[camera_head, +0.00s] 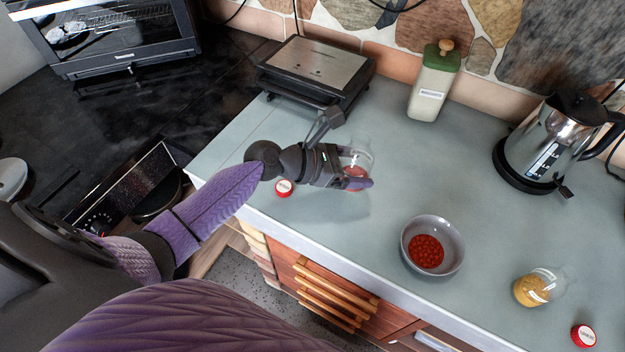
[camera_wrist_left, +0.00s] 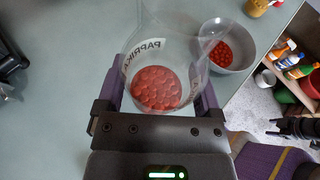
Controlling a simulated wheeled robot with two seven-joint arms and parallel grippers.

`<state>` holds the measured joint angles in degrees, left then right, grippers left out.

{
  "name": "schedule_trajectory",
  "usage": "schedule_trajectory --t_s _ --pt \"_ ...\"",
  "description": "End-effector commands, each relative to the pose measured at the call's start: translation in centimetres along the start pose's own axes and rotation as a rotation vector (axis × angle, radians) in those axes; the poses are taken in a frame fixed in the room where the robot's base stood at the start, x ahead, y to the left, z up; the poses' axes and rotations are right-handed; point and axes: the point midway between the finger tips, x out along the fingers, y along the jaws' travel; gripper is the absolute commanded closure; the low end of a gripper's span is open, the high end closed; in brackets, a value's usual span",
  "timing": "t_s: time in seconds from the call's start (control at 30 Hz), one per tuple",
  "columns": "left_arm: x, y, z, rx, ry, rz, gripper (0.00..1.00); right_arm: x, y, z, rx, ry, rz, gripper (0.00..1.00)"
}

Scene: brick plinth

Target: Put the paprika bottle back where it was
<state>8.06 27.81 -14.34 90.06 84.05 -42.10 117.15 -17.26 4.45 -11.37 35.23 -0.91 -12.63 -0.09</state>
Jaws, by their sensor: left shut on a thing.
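The paprika bottle (camera_wrist_left: 158,88) is clear glass with a PAPRIKA label and red contents low inside. My left gripper (camera_wrist_left: 160,95) is shut on it, one finger on each side. In the head view the bottle (camera_head: 358,160) is over the left part of the counter, with my left gripper (camera_head: 352,172) around it. I cannot tell whether its base touches the counter. A red lid with a white label (camera_head: 284,188) lies on the counter left of it. A grey bowl (camera_head: 404,246) with red contents stands to the right.
A grill (camera_head: 318,66) stands behind the bottle. A green-topped container (camera_head: 432,85) and a kettle (camera_head: 540,145) stand at the back. A jar with yellow contents (camera_head: 532,288) and another red lid (camera_head: 583,335) are at the front right. The counter's middle (camera_head: 430,170) is clear.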

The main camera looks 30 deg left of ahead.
Motion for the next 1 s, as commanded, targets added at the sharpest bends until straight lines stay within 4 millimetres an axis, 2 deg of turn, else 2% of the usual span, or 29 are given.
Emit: schedule_trajectory --t_s 0.1,0.3,0.47,0.63,0.97,1.0 --pt "0.0 -0.1 0.2 -0.014 0.001 0.032 0.8 0.1 0.0 0.0 0.0 0.0 0.0 0.41" --pt "1.9 0.0 -4.4 -0.021 0.003 0.039 0.8 3.2 1.0 0.7 -0.006 -0.009 0.017 0.41" --pt "2.6 0.0 -6.1 -0.019 0.001 0.038 0.8 4.2 1.2 0.8 -0.007 -0.012 0.02 0.41" --pt "3.7 0.0 -9.0 -0.02 0.003 0.038 0.8 6.1 1.0 1.1 -0.006 -0.016 0.016 0.41" --pt "3.8 0.0 -8.9 -0.017 0.002 0.038 0.8 6.0 0.7 0.9 -0.003 -0.014 0.011 0.41" --pt "3.7 0.0 -8.9 -0.017 0.002 0.038 0.07 5.9 0.7 0.9 -0.003 -0.014 0.01 0.41"
